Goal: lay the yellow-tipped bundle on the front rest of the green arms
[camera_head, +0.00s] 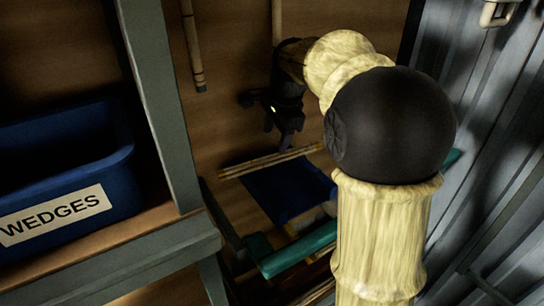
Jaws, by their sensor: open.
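A thin bundle of pale rods (268,161) lies across the lower middle of the view. Its left end looks yellowish, but colour is hard to tell in the dim light. It appears to lie along the far edge of a dark blue panel. A teal-green arm (300,248) runs nearer to me, below the panel. A second green piece (453,159) shows at right, mostly hidden by my arm. My dark gripper (287,140) points down just above the bundle, open and apparently empty. I cannot tell whether its fingertips touch the bundle. Any front rest is hard to make out.
Canes (191,45) hang on the wooden back wall. Ribbed metal (495,170) closes the right side. My arm hides much of the centre right.

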